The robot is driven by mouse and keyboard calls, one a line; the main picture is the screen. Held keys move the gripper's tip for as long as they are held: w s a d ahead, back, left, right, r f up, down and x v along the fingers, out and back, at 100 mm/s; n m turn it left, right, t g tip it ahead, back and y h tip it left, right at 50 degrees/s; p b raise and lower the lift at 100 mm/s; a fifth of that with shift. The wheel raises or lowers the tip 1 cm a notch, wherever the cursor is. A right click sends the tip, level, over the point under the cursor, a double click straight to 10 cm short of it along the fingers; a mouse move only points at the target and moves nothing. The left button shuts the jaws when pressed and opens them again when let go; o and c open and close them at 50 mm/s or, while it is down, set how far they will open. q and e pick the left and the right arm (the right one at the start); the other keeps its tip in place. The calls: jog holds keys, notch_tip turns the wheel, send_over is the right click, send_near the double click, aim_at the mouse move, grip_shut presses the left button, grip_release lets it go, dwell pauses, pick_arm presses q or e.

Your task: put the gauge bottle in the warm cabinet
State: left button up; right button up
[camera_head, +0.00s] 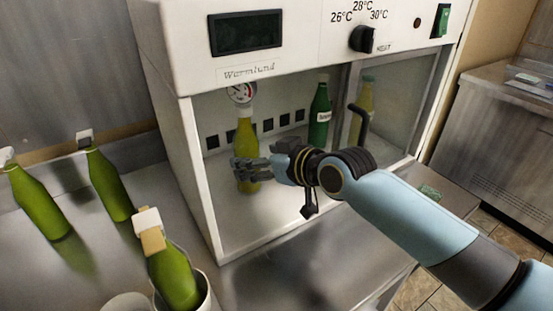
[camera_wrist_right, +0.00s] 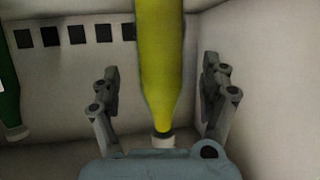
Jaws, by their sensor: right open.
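The gauge bottle (camera_head: 246,135), yellow-green with a round dial gauge (camera_head: 242,92) on top, is upright inside the warm cabinet (camera_head: 181,130), on the left side, and appears to stand on its floor. My right gripper (camera_head: 243,170) reaches in through the open front at the bottle's lower part. In the right wrist view, which looks upside down, the bottle (camera_wrist_right: 161,60) lies between the two spread fingers (camera_wrist_right: 160,85), with a visible gap on each side. The gripper is open. My left gripper is not in view.
A dark green bottle (camera_head: 320,115) stands deeper in the cabinet; a yellowish bottle (camera_head: 367,100) shows behind the glass at right. Green bottles (camera_head: 37,203) (camera_head: 107,183) stand on the steel counter at left, and one (camera_head: 173,277) sits in a white container (camera_head: 205,297).

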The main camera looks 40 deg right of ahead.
jog(key=v, duration=0.8)
jog(key=shift+f, duration=0.15)
